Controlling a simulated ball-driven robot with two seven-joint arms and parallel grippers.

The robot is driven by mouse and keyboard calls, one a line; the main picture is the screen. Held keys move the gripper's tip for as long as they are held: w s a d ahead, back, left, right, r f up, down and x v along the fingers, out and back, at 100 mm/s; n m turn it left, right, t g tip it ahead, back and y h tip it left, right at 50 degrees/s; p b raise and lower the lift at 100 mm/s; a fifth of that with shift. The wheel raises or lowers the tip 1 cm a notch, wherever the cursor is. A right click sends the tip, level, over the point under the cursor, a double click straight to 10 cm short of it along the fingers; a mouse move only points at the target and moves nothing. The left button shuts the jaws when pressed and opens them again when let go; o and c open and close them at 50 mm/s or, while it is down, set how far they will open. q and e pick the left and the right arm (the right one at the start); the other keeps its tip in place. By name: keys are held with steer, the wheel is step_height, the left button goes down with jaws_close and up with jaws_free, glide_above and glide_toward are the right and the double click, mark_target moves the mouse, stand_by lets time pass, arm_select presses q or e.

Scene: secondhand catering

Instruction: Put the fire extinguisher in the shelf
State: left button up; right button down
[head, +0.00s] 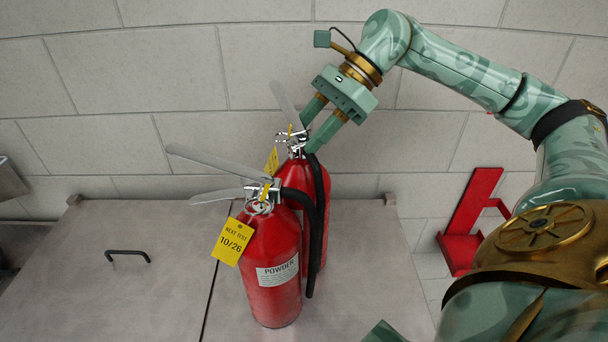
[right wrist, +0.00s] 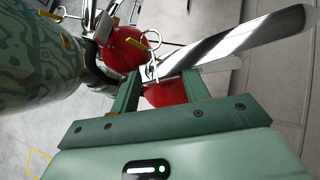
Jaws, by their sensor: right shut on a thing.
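Two red fire extinguishers stand upright on a grey metal top in the head view. The front one (head: 270,265) has a yellow tag and a white POWDER label. The rear one (head: 318,190) is partly hidden behind it. My right gripper (head: 307,135) is shut on the rear extinguisher at its valve head. In the right wrist view, red (right wrist: 165,93) shows between the fingers, with a grey lever beyond. A red stand with a ledge (head: 477,215), perhaps the shelf, is at the right by the wall. My left gripper is not in view.
The metal top (head: 150,300) has a black handle (head: 128,254) at the left and a dark seam. A pale block wall (head: 150,80) stands close behind. The front extinguisher and its hose are very close to the rear one.

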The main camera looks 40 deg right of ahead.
steer(key=shift+r, duration=0.3)
